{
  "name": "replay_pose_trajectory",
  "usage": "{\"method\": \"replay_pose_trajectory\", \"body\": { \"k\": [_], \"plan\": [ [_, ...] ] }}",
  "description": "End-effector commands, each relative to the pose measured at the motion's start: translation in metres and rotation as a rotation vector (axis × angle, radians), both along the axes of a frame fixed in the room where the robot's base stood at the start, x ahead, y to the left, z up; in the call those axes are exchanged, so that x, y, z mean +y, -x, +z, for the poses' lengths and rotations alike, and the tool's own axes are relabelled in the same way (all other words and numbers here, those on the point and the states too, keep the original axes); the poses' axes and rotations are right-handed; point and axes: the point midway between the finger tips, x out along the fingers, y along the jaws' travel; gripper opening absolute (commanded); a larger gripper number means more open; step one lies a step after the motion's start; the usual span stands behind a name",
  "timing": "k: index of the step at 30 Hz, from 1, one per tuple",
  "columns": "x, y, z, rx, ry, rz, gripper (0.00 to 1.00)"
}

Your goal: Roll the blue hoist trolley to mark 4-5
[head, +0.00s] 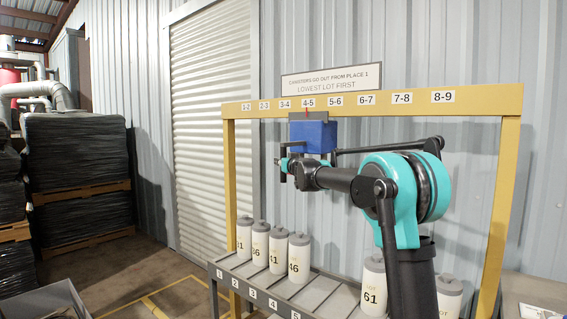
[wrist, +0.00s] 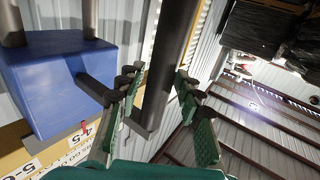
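The blue hoist trolley (head: 313,136) hangs under the yellow beam (head: 460,98) in the head view. Its red pointer (head: 307,114) is beneath the 4-5 label (head: 308,102). The trolley's blue body also shows at left in the wrist view (wrist: 58,85), with the red pointer (wrist: 84,126) beside the 4-5 label. A dark handle bar (wrist: 172,55) joins the body by a side rod (wrist: 93,88). My gripper (wrist: 160,72) is open around the bar, with a finger on each side and gaps visible. In the head view my gripper (head: 283,165) is small, just below and left of the trolley.
Several white canisters (head: 278,250) with grey caps stand on the numbered rack (head: 245,278) below. A sign (head: 331,82) above the beam says canisters go out from place 1, lowest lot first. Yellow posts (head: 230,200) bound the frame. Wrapped pallets (head: 78,150) stand far left.

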Motion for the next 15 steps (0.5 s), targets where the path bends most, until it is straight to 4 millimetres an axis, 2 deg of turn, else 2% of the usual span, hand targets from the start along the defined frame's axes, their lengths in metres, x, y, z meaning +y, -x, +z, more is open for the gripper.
{"method": "replay_pose_trajectory", "body": {
  "k": [10,15],
  "plan": [
    [-0.001,0.001,0.0,0.0,0.0,-0.001,0.44],
    [-0.005,0.012,0.0,0.0,0.0,-0.001,0.44]
  ]
}}
